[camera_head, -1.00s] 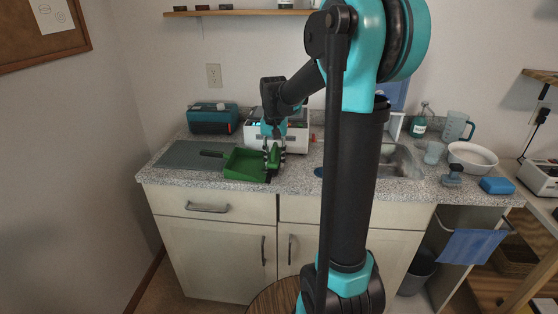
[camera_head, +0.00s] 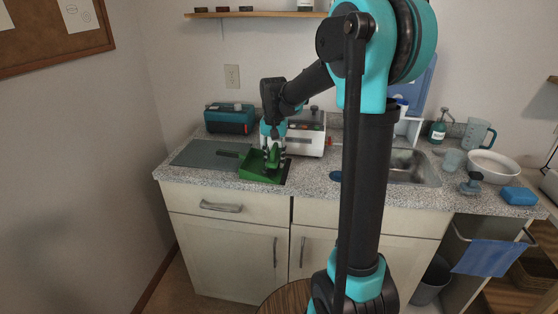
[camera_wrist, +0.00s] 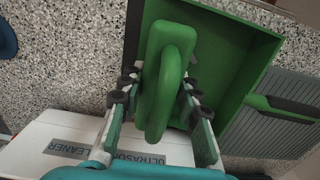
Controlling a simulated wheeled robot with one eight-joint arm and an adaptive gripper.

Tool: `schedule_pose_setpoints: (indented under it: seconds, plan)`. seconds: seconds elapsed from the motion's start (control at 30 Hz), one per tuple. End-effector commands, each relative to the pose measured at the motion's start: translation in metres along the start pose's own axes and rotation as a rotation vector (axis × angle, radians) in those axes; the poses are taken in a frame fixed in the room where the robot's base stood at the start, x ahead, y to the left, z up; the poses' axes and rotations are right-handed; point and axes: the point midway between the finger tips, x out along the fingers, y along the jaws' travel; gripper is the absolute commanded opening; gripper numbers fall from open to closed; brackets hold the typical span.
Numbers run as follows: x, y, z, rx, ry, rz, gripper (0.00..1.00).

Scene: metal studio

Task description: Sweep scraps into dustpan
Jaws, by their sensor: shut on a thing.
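A green dustpan (camera_head: 256,173) lies on the counter, its handle pointing left. It fills the upper right of the wrist view (camera_wrist: 259,55). My gripper (camera_wrist: 158,95) is shut on a green hand brush (camera_wrist: 170,60), with a finger on each side of its looped handle. In the head view, my gripper (camera_head: 273,148) and the brush (camera_head: 272,160) are at the right part of the dustpan. In the wrist view the brush overlaps the pan's open side; whether it touches the pan floor I cannot tell. The bristles are hidden and I can make out no scraps.
A white ultrasonic cleaner (camera_head: 306,138) stands just behind and right of my gripper. A teal box (camera_head: 230,118) is at the back left. A grey ribbed mat (camera_head: 196,153) lies left of the dustpan. The sink (camera_head: 408,168) and a white bowl (camera_head: 494,165) are to the right.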

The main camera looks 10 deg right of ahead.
Motion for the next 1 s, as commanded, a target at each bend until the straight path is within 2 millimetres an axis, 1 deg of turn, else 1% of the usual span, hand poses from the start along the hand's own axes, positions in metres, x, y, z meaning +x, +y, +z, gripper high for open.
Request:
schedule_pose_setpoints:
  seconds: [0.03, 0.8, 1.0]
  plan:
    - [0.0, -0.003, 0.0, -0.002, 0.0, 0.0, 0.01]
    - [-0.042, -0.002, 0.0, 0.0, 0.0, 0.0, 0.01]
    - [-0.051, -0.002, 0.0, 0.0, 0.0, 0.0, 0.01]
